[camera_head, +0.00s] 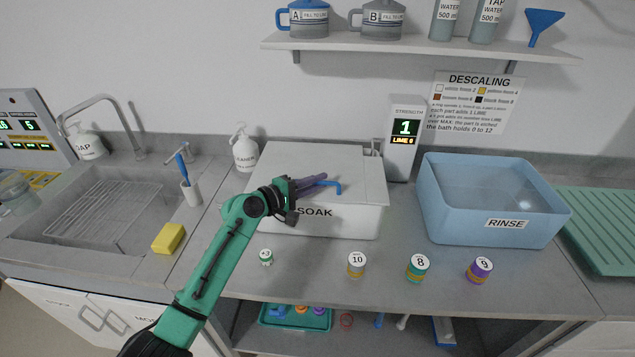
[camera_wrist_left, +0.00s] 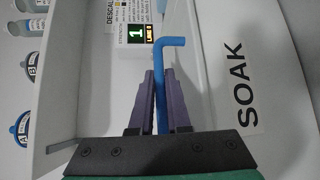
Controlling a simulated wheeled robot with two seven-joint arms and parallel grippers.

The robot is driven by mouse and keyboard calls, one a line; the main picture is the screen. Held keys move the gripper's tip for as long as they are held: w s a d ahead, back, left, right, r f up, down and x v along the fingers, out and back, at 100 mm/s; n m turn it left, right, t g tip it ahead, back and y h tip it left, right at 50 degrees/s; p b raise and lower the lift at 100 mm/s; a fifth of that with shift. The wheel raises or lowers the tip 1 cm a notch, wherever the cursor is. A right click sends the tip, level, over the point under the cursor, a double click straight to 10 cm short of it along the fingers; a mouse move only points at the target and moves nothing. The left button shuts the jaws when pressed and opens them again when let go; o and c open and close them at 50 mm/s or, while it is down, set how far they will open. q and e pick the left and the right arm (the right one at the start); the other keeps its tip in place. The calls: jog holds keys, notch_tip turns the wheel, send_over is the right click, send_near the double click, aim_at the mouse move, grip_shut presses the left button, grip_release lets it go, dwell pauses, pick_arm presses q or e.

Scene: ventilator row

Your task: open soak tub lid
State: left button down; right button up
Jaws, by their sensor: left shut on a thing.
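The soak tub (camera_head: 358,223) is a white box with a SOAK label on its front, standing in the middle of the counter. Its pale flat lid (camera_head: 350,163) lies over the top and looks closed. My left gripper (camera_head: 322,181) is over the front part of the lid, its purple fingers shut on a blue bent rod (camera_head: 337,188). In the left wrist view, the rod (camera_wrist_left: 174,41) runs between the fingers and its bent end sticks out beyond them. I cannot tell whether the rod touches the lid. My right gripper is out of view.
A strength display (camera_head: 404,140) stands behind the tub's right corner. A blue rinse basin (camera_head: 490,205) is to the right, a white pump bottle (camera_head: 245,150) to the left. Several small numbered jars, one marked 10 (camera_head: 357,265), line the counter's front. A shelf (camera_head: 420,45) hangs above.

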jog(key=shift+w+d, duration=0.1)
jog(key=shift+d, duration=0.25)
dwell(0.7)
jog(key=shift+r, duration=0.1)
pick_arm(q)
jog(key=shift+r+p, duration=0.35)
jog(key=shift+r, duration=0.15)
jog(key=w+r+g+p, duration=0.1)
jog(key=w+r+p, duration=0.2)
jog(key=r, duration=0.3)
jog(key=w+r+n+g+p, duration=0.1)
jog(key=w+r+p, duration=0.3)
jog(key=r, duration=0.3)
jog(key=shift+n+y+p, duration=0.3)
jog(key=shift+y+p, duration=0.1)
jog(key=shift+p, duration=0.5)
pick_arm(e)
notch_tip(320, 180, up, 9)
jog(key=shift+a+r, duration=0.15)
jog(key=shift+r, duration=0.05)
